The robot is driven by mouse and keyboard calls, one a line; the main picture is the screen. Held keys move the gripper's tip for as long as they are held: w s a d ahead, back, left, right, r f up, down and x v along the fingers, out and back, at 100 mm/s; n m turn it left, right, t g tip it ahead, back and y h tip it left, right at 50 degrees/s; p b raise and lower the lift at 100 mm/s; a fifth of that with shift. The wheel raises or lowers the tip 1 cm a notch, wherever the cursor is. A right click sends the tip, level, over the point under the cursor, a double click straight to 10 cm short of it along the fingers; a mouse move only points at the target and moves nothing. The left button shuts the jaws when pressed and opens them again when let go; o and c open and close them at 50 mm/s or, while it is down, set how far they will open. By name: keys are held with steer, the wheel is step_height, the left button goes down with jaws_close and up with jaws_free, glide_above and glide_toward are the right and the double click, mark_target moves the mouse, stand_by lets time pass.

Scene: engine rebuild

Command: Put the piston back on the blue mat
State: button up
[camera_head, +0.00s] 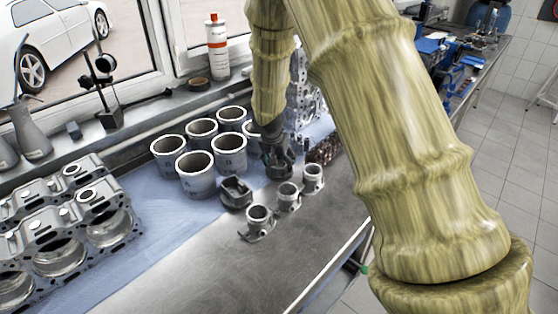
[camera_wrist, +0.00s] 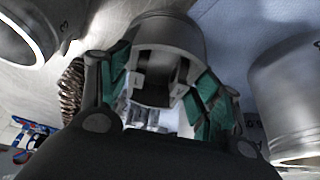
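The piston (camera_wrist: 165,45) is a grey metal cylinder, with its hollow side and inner bosses facing the wrist camera. My gripper (camera_wrist: 163,95) has its green-padded fingers on both sides of it, and they look closed against its skirt. In the head view my gripper (camera_head: 278,165) is low over the bench, right of the cylinder liners; the piston is hard to make out there. The blue mat (camera_head: 150,200) lies along the bench under the liners. I cannot tell whether the piston touches the surface.
Several grey liners (camera_head: 195,175) stand left of my gripper. A dark part (camera_head: 235,193) sits at the mat's front edge. Three small metal parts (camera_head: 258,221) stand in a row on bare metal. Engine blocks (camera_head: 65,235) are at left; a dark coiled part (camera_head: 324,150) is at right.

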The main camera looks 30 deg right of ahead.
stand_by(0.3)
steer(key=shift+a+r, duration=0.2)
steer(key=shift+r, duration=0.55)
steer(key=b+v, duration=0.2)
steer(key=v, duration=0.8)
steer(key=shift+s+a+r, duration=0.2)
steer(key=shift+s+r, duration=0.05)
steer(key=shift+r, duration=0.05)
